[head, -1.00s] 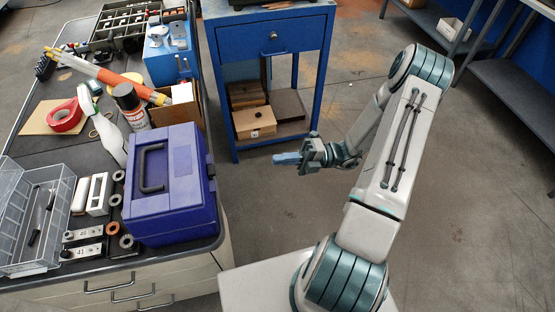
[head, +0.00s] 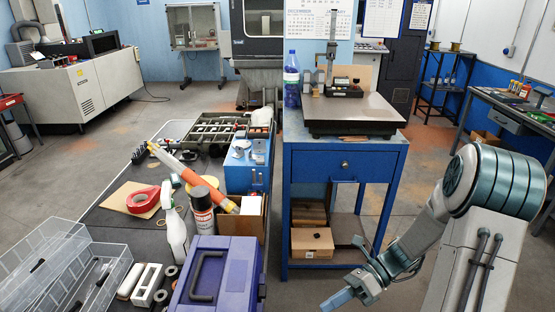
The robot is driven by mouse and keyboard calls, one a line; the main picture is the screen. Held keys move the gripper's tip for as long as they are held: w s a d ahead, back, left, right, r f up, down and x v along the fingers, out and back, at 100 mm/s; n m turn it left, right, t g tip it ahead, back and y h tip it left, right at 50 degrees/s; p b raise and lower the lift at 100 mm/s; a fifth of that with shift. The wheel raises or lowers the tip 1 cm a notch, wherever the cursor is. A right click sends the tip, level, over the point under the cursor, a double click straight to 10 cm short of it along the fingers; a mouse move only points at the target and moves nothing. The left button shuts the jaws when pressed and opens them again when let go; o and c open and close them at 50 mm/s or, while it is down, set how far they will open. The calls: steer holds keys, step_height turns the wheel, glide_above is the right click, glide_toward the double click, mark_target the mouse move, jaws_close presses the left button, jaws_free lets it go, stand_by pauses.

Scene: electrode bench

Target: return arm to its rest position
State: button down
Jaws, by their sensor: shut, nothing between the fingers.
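My gripper (head: 352,291) shows at the bottom of the head view, to the right of the purple toolbox (head: 222,268). Its blue fingers are together, with nothing seen between them. It hangs over open floor in front of the blue stand (head: 345,215), touching nothing that I can see. My arm is folded at the right of the view, with its elbow high and the forearm sloping down to the left. The lower part of the arm is cut off by the frame.
The left bench bears clear trays (head: 55,265), a spray bottle (head: 175,230), a black can (head: 203,213), red tape (head: 143,200) and a blue box (head: 247,172). A height gauge (head: 335,85) stands on a dark plate (head: 352,112).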

steer(key=s+d+r+n+t+h, duration=0.1)
steer(key=s+r+n+t+h, duration=0.2)
steer(key=n, duration=0.9)
steer(key=s+d+r+n+t+h, duration=0.1)
steer(key=s+r+n+t+h, duration=0.2)
steer(key=r+n+h, duration=0.6)
steer(key=r+n+t, duration=0.1)
steer(key=n+t, duration=0.1)
steer(key=shift+s+d+r+n+h, duration=0.3)
steer(key=shift+s+r+n+h, duration=0.05)
steer(key=shift+s+n+h, duration=0.05)
